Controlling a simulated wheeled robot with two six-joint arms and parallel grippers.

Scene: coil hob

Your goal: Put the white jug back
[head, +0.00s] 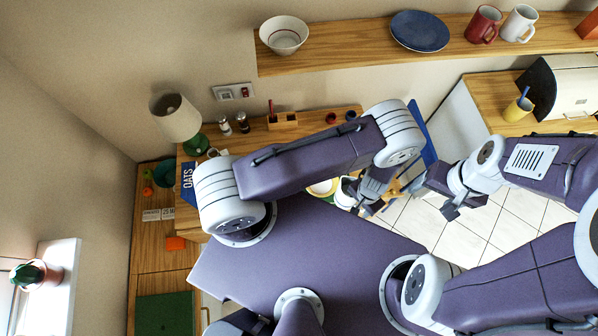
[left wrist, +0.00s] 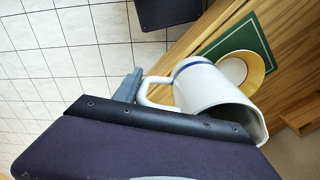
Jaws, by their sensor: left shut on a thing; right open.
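The white jug (left wrist: 205,88) has a blue band and a handle. In the left wrist view it lies tilted across the picture, with its handle towards my left gripper (left wrist: 132,88). My left gripper is shut on the jug, at the handle side; the exact grip is partly hidden by the gripper body. In the head view the jug (head: 345,193) shows small beside my left gripper (head: 368,208), partly covered by my arm. My right gripper (head: 455,207) is open and empty, to the right of the left one, over the tiled floor.
A yellow-rimmed dish (left wrist: 252,66) on a green mat (left wrist: 262,36) is on the wooden surface, close to the jug in the picture. A lamp (head: 175,118), shakers (head: 242,123) and a wooden holder (head: 283,121) stand along the counter. A shelf (head: 350,42) runs above.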

